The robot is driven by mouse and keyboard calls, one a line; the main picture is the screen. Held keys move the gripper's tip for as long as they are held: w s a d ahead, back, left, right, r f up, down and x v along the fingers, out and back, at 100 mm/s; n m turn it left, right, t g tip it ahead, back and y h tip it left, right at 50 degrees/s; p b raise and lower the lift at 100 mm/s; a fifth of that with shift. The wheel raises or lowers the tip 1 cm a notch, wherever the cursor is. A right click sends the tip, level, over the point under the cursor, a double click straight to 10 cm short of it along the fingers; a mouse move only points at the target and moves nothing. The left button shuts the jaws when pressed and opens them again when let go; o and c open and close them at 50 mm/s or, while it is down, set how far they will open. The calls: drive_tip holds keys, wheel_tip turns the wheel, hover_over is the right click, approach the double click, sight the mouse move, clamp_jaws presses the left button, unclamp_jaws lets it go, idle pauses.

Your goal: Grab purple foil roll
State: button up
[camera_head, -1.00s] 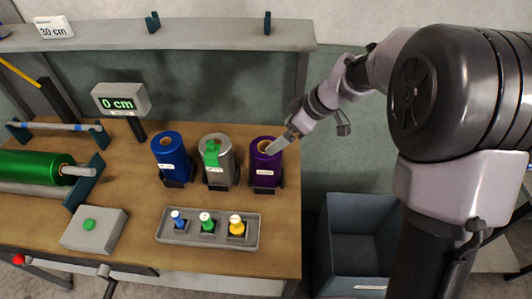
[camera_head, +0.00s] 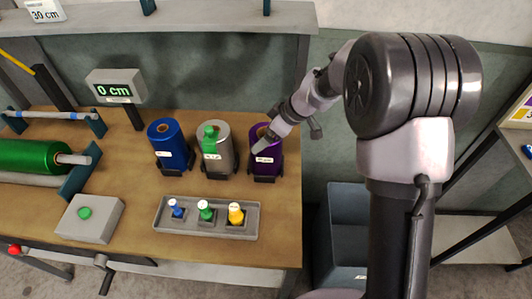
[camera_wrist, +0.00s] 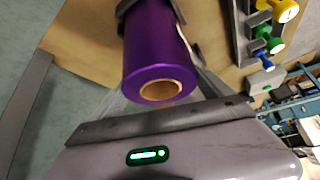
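The purple foil roll (camera_head: 264,161) stands upright in a dark holder at the right end of a row of rolls on the wooden bench. In the wrist view the purple roll (camera_wrist: 155,45) shows its end ring and hollow core, facing my gripper (camera_wrist: 160,98). The fingers show at the left and right of the roll's near end, spread apart; their tips are partly hidden. In the head view my gripper (camera_head: 263,144) reaches in from the upper right, overlapping the roll's top. I cannot tell whether it touches.
A silver roll (camera_head: 215,160) with a green top piece and a blue roll (camera_head: 166,150) stand to the left. A grey tray (camera_head: 250,220) with several colored stamps lies in front. A blue-grey bin (camera_head: 348,236) stands right of the bench.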

drive_tip(key=c, duration=1)
drive_tip(key=shift+r, duration=0.15)
